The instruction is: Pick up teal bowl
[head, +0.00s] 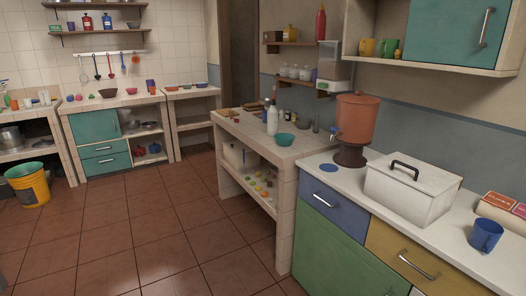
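A small teal bowl (284,139) sits upright on the tiled counter (245,127), near the counter's front right corner. It stands in front of a white bottle (272,121). Nothing covers the bowl, and its inside looks empty from here. Neither of my grippers shows in the head view.
Right of the tiled counter is a white worktop with a terracotta water dispenser (356,120), a white lidded box (412,189) and a blue mug (486,235). Shelves hang above. A yellow bucket (28,186) stands at the left. The tiled floor (150,230) is clear.

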